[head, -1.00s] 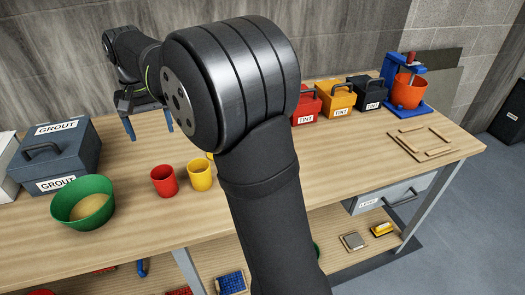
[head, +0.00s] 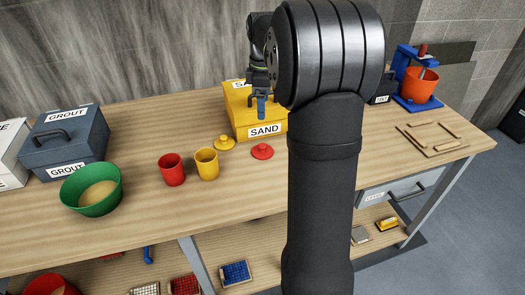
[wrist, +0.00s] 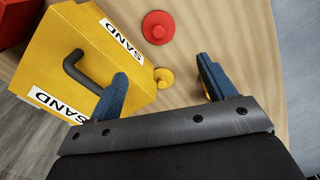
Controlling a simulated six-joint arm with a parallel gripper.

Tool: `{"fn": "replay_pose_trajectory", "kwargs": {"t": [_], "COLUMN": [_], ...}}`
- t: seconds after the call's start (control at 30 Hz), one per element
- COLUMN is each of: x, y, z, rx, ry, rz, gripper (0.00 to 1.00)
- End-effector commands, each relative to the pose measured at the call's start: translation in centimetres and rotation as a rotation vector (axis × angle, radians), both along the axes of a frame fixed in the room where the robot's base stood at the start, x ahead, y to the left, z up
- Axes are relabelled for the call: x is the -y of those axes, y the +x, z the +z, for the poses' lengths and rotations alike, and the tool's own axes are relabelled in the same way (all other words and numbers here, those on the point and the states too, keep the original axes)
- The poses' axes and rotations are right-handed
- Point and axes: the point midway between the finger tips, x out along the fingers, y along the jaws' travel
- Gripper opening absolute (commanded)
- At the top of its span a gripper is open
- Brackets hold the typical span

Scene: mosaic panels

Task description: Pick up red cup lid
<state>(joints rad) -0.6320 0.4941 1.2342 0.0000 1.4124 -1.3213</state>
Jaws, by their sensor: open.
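The red cup lid (head: 262,151), a round disc with a knob, lies on the bench in front of the yellow sand box. In the wrist view the red lid (wrist: 158,27) is beyond my fingertips, near the top. A yellow lid (head: 224,142) lies to its left in the head view; in the wrist view the yellow lid (wrist: 164,76) shows between the fingers. My gripper (head: 262,106) is above the sand box, behind the red lid. Its blue fingers (wrist: 163,80) are apart and empty in the wrist view.
The yellow sand box (head: 240,118) with a dark handle (wrist: 78,70) stands close under my gripper. The red cup (head: 171,170), yellow cup (head: 206,164) and green bowl (head: 91,188) stand left of the lids. The bench in front of the lids is clear.

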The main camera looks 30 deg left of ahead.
Motion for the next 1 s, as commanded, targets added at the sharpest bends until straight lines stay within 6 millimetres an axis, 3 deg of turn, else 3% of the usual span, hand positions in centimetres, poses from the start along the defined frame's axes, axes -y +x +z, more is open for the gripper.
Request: {"fn": "replay_pose_trajectory", "kwargs": {"t": [0.17,0.53,0.87,1.0], "x": [0.2,0.2,0.0,-0.3], "y": [0.1,0.0,0.1,0.2], "z": [-2.2,-10.0,-12.9,-15.0], "rx": [-0.003,-0.004,-0.002,-0.003], "ry": [-0.002,-0.003,-0.002,-0.002], "rz": [0.012,0.011,0.01,0.011], "gripper": [0.76,0.76,0.76,0.76]}}
